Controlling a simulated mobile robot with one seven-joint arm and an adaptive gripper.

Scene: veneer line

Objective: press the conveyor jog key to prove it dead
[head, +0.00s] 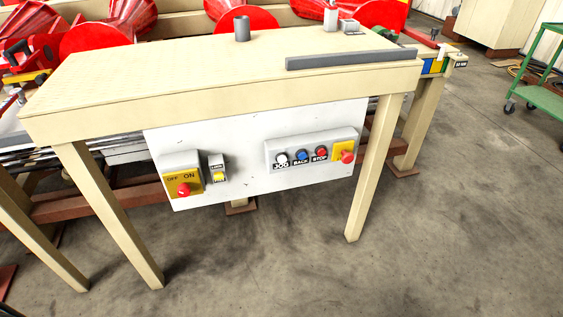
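The jog key (282,158) is a small white button above a label reading JOG. It sits at the left end of a grey control box (270,150) on a white panel (250,187) under a cream bench. To its right are a blue BACK button (302,155), a red STOP button (321,152) and a red mushroom button (347,156) on a yellow plate. At the panel's left is a red rotary switch (183,189) on a yellow plate marked OFF and ON. A small grey and yellow unit (219,176) is beside it. My gripper is not in view.
The cream bench (200,65) overhangs the panel, with legs (375,170) on either side. A grey bar (350,59) and a grey cylinder (242,29) are on top. Red machinery (90,38) stands behind. A green cart (545,95) is far right. The front floor is clear.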

